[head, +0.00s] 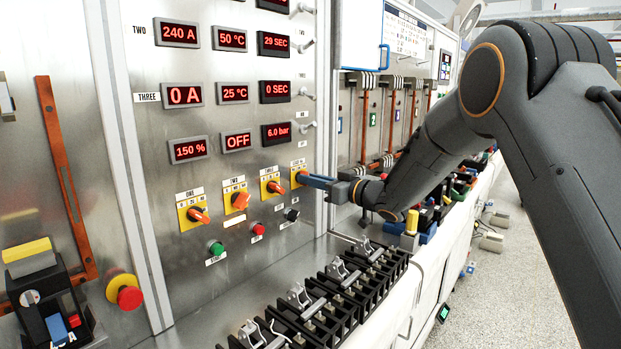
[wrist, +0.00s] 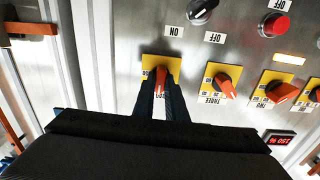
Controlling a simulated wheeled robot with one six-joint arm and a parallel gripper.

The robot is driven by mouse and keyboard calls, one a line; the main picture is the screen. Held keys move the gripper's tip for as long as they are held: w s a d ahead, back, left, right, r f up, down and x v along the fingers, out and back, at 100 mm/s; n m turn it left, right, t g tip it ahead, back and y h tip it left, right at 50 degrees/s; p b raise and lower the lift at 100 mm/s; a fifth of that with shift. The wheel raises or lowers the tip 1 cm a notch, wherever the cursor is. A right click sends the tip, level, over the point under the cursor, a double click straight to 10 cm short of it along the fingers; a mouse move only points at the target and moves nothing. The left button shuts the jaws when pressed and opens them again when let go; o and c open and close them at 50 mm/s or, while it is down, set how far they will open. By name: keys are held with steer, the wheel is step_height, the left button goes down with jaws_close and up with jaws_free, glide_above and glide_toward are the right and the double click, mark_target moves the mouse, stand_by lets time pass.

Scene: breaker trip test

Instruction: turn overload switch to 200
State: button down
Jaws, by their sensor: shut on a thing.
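The overload switch (head: 298,178), an orange knob on a yellow plate, is the rightmost of the row of orange switches on the steel panel. My gripper (head: 310,180) reaches it from the right and is shut on its knob. In the wrist view, where the labels stand upside down, the two dark fingers (wrist: 161,88) pinch the orange knob (wrist: 161,76) from both sides. The fingers hide part of the plate and its scale, so I cannot read the setting. A red display (head: 188,150) reads 150 %.
Orange switch three (head: 274,187) sits close beside the held one, then switch two (head: 240,200) and switch one (head: 199,215). Green (head: 216,248) and red (head: 258,229) buttons and a black knob (head: 291,214) lie below. Black terminal blocks (head: 335,295) stand on the ledge beneath.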

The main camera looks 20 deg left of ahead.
steer(key=shift+m+p, duration=1.35)
steer(key=shift+m, duration=2.85)
steer(key=shift+f, duration=0.1)
steer(key=c, duration=1.8)
jaws_free()
steer(key=shift+d, duration=0.1)
steer(key=b+v, duration=0.2)
steer(key=v, duration=0.5)
steer(key=shift+d+b, duration=0.3)
steer(key=shift+s, duration=0.1)
